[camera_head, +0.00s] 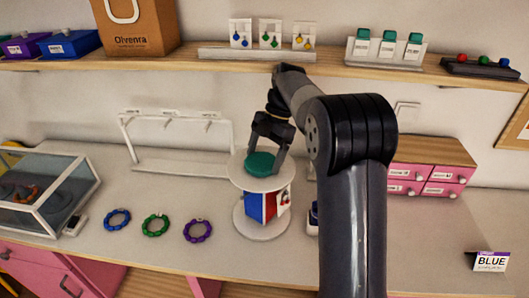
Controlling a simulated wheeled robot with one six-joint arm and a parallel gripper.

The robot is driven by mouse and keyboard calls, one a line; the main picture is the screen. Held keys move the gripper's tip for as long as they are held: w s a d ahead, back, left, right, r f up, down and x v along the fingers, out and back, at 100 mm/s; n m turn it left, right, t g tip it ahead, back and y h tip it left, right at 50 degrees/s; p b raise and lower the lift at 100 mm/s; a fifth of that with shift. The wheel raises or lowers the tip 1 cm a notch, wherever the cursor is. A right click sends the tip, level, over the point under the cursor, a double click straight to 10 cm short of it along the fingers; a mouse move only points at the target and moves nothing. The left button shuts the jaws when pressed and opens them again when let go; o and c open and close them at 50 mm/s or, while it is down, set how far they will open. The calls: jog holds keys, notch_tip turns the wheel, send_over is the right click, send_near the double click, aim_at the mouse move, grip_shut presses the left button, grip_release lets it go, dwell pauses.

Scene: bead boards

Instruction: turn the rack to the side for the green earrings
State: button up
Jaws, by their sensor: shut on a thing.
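The rack (264,221) is a round white stand on the counter, with a top disc, a base disc and a coloured block between them. A blue side (253,205) and a red side (270,206) of the block face me. A white piece shows at its right edge; its other sides are hidden. My gripper (263,160) points down over the top disc and is shut on the green knob (260,166).
Blue (118,228), green (155,234) and purple (198,239) bead rings lie left of the rack. A white hanging frame (180,170) stands behind it. A glass case (38,207) is at left, pink drawers (443,166) at right. My arm hides part of the counter.

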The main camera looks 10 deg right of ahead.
dwell(0.4)
jog(key=shift+r, duration=0.1)
jog(key=o, duration=1.3)
jog(key=shift+o, duration=0.2)
notch_tip(320, 180, up, 10)
jog(key=shift+b, duration=0.35)
jog(key=shift+c, duration=0.2)
